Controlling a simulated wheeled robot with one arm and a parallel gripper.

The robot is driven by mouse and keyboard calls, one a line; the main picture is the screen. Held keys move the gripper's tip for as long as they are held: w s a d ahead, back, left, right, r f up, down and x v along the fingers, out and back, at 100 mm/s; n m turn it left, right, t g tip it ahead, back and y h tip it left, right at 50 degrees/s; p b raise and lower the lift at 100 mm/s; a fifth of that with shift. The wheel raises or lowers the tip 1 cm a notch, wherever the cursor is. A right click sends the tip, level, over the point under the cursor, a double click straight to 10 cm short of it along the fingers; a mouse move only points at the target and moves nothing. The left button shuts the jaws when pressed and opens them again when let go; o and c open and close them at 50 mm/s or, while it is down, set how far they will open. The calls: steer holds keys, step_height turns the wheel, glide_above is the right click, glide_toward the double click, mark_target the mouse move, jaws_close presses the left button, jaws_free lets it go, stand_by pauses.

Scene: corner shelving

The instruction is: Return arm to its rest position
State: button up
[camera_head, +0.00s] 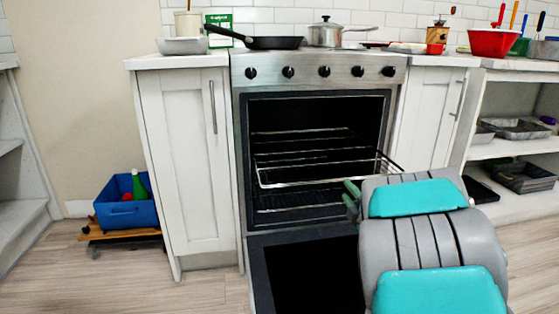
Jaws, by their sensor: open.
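My arm reaches in from the lower right, in front of the oven (250,150). My gripper (350,196) shows only in part, as small green tips at the left side of the arm's grey and teal links. The tips are close to the front of the pulled-out wire rack (300,182). Whether they touch it I cannot tell. The gripper is open, and I see nothing held in it. The oven door (257,270) is folded down open, and its right part is hidden behind my arm.
A pan (272,42) and a lidded pot (325,35) stand on the stove top. White cabinets (185,150) flank the oven. Open shelves with trays (518,128) stand at the right. A blue crate (128,213) is at the left. Floor (205,290) is clear left of the door.

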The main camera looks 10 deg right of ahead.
steer(key=s+a+r+m+g+p, duration=0.1)
steer(key=s+a+m+g+p, duration=0.3)
steer(key=s, duration=1.1)
steer(key=s+a+r+m+g+p, duration=0.1)
steer(key=s+a+m+g+p, duration=0.3)
steer(key=s+a+m+g, duration=0.4)
steer(key=s+a+r+m+g+p, duration=0.1)
steer(key=s+a+m+g+p, duration=0.2)
steer(key=s, duration=1.9)
steer(key=a+m+g, duration=0.3)
steer(key=g, duration=0.1)
steer(key=shift+s+g+p, duration=0.25)
steer(key=shift+g+p, duration=0.15)
